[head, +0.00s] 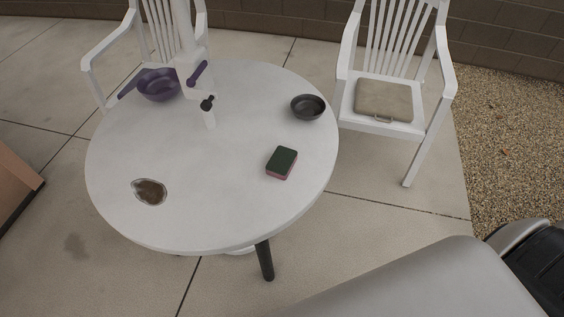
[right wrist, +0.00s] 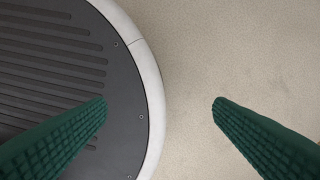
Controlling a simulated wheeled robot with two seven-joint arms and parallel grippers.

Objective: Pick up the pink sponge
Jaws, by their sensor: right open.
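The pink sponge (head: 281,163) lies on the right front part of the round white table (head: 215,215). Its top is dark green and a pink side shows along its lower edge. My right gripper (right wrist: 160,104) shows in the right wrist view, with its two green ridged fingers wide apart and nothing between them. Below it are the paved floor and part of my dark round base. The sponge is not in the right wrist view. Neither gripper shows in the head view.
On the table are a dark bowl (head: 308,107), a purple pan (head: 159,85), a white bottle-like thing with a black top (head: 208,110) and a brown stain or dish (head: 149,191). White chairs stand behind; the right one (head: 375,126) holds a beige cushion (head: 384,100). The table's middle is clear.

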